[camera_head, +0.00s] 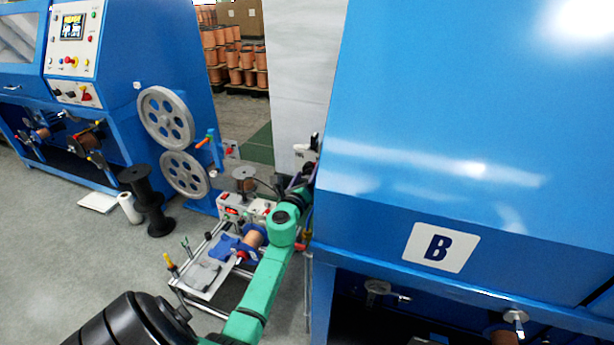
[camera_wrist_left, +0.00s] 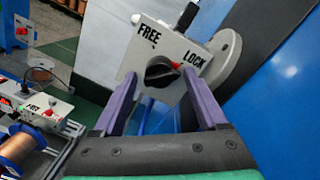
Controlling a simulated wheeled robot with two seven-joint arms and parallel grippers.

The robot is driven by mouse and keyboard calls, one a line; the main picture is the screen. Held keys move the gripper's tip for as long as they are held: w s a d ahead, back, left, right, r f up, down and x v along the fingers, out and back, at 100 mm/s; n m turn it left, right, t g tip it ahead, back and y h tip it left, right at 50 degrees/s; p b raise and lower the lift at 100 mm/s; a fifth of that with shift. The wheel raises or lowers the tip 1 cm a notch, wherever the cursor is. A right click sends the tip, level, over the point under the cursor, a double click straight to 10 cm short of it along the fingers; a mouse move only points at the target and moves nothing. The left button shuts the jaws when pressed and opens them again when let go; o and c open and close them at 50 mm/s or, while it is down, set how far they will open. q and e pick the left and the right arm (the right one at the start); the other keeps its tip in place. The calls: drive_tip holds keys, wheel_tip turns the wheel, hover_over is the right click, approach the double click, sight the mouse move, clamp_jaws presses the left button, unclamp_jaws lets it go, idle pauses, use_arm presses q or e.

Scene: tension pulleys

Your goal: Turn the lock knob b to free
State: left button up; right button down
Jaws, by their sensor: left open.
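In the left wrist view, the black lock knob (camera_wrist_left: 160,74) sits on a white plate (camera_wrist_left: 139,54) marked FREE on the left and LOCK on the right. A red mark on the knob points up right, towards the word LOCK. My left gripper (camera_wrist_left: 158,80) is open, with one purple finger on each side of the knob. I cannot tell whether the fingers touch it. In the head view my left gripper (camera_head: 305,174) is small and partly hidden by the edge of the blue cabinet. My right gripper is not in view.
The large blue cabinet marked B (camera_head: 440,247) stands close on the right of my left arm. A grey wheel (camera_wrist_left: 226,54) is beside the knob plate. A bench with a copper spool (camera_head: 253,238) lies below the arm. Open floor (camera_head: 110,260) is at left.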

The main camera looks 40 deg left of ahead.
use_arm(q)
drive_tip(key=shift+w, duration=0.1)
clamp_jaws()
drive_tip(key=shift+r+n, duration=0.1)
drive_tip(key=shift+n, duration=0.2)
drive_tip(key=n+p, duration=0.1)
drive_tip(key=n, duration=0.2)
drive_tip(key=shift+r, duration=0.2)
drive_tip(key=n+p, duration=0.1)
drive_tip(key=n, duration=0.1)
drive_tip(key=n+p, duration=0.1)
drive_tip(key=n, duration=0.2)
drive_tip(key=shift+r+n, duration=0.2)
drive_tip(key=shift+n, duration=0.1)
drive_tip(key=n+p, duration=0.1)
drive_tip(key=n, duration=0.4)
drive_tip(key=shift+a+n+g+h+p, duration=0.1)
drive_tip(key=shift+n+g+h+p, duration=0.2)
drive_tip(key=shift+h+p, duration=0.1)
drive_tip(key=shift+n+p, duration=0.3)
drive_tip(key=shift+n, duration=0.7)
drive_tip(key=shift+f+n, duration=0.2)
drive_tip(key=shift+n, duration=0.1)
